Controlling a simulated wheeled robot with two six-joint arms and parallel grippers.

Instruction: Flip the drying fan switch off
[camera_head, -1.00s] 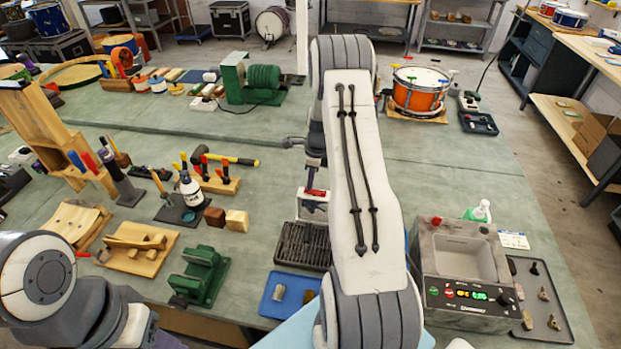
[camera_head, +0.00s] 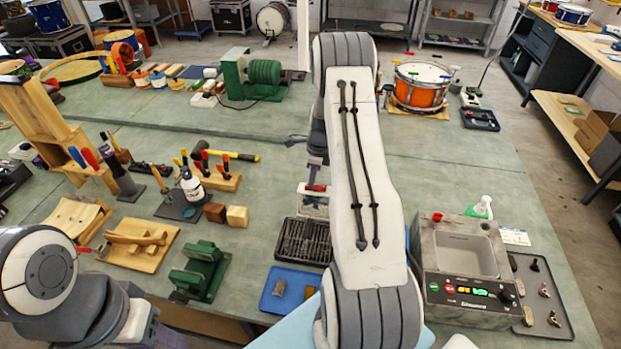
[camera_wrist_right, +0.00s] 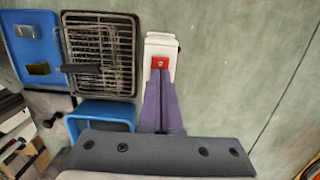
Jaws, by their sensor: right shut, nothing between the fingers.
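A white switch box with a red switch (camera_wrist_right: 159,63) stands beside the dark wire drying rack (camera_wrist_right: 100,55) in the right wrist view. In the head view the white box (camera_head: 312,203) is partly hidden behind my right arm, next to the rack (camera_head: 303,241). My right gripper (camera_wrist_right: 160,76) is shut and empty. Its purple fingers point at the box, with the tips at or just short of the red switch; I cannot tell whether they touch. The switch's tilt is too small to read.
A blue tray (camera_head: 272,301) with small blocks lies in front of the rack. A grey tank with a lit panel (camera_head: 470,290) stands to the right of my arm. A green fixture (camera_head: 200,270) and wooden tool holders fill the left. Bare bench lies behind the box.

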